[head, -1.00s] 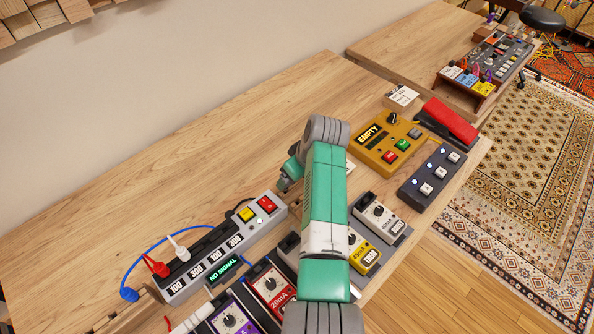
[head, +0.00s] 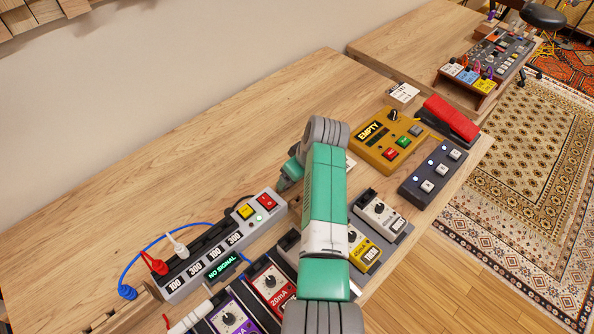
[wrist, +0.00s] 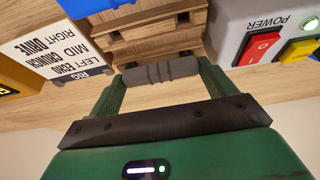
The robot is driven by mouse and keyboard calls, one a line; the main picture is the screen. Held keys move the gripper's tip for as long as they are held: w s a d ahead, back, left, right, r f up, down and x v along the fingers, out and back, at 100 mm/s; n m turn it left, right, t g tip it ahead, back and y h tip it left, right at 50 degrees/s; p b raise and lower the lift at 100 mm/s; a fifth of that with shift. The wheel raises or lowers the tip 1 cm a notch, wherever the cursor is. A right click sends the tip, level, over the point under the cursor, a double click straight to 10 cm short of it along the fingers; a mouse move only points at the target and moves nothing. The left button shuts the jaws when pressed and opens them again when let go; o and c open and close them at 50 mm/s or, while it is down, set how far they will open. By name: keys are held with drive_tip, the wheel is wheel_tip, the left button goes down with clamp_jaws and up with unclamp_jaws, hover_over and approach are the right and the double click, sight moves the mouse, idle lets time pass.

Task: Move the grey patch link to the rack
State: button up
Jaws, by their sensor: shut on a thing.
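My gripper (wrist: 160,72) is shut on the grey patch link (wrist: 160,70), a short ribbed grey bar lying crosswise between the fingertips in the wrist view. Beyond it is a stepped wooden slatted block (wrist: 150,38), which looks like a rack; I cannot tell whether the link touches it. In the head view my arm hides the link and most of that area. Another slatted wooden piece (head: 125,308) stands at the lower left, and a wooden stand (head: 468,82) holds coloured boxes on the far table. I cannot tell which is the task's rack.
A grey power strip (head: 208,247) with red and yellow switches lies left of my arm. Pedals (head: 270,282) line the near edge. A yellow box (head: 383,142), a red pedal (head: 452,118) and a dark switch box (head: 432,174) are right. The table's back left is clear.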

drive_tip(key=shift+f, duration=0.2)
idle(0.4)
drive_tip(key=o, duration=0.9)
drive_tip(key=shift+r, duration=0.1)
drive_tip(key=shift+r+p, duration=3.15)
drive_tip(key=shift+r, duration=0.35)
